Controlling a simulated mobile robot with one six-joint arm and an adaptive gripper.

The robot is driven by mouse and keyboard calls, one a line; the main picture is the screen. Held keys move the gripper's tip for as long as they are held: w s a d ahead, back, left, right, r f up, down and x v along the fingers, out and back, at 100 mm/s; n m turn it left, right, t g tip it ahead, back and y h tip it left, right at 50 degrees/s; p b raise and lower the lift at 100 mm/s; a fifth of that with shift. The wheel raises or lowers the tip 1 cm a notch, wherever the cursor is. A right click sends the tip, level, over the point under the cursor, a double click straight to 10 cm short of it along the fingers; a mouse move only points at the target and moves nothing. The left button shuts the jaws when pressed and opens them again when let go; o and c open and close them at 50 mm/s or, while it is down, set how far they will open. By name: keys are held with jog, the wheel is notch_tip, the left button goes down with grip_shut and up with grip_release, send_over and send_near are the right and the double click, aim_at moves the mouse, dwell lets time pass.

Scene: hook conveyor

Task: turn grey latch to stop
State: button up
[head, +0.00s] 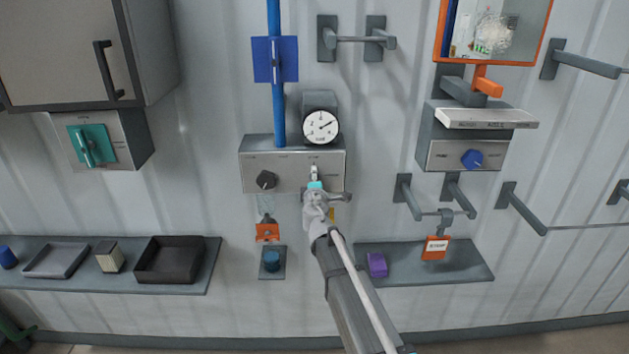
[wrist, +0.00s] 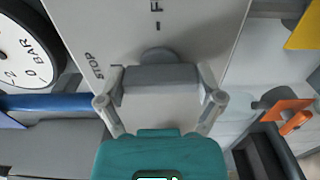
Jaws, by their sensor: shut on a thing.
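The grey latch (wrist: 160,82) is in the middle of the wrist view, on a light panel (wrist: 205,30). My gripper (wrist: 160,98) has one finger on each side of it and is shut on it. The word STOP (wrist: 92,68) is printed on the panel left of the latch, and a mark with a letter F stands above it. In the head view my gripper (head: 315,176) is at the right half of the grey control box (head: 292,160), under the pressure gauge (head: 320,126). There the gripper mostly hides the latch, and its angle is hard to read.
A dark knob (head: 266,180) sits left of my gripper on the same box. A blue pipe (head: 277,70) rises behind the box. An orange tag (head: 268,232) hangs below. A purple block (head: 377,264) lies on the right shelf. Pegs (head: 408,197) stick out at the right.

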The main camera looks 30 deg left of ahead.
jog(key=o, duration=0.9)
jog(key=shift+c, duration=0.2)
jog(key=v, duration=1.2)
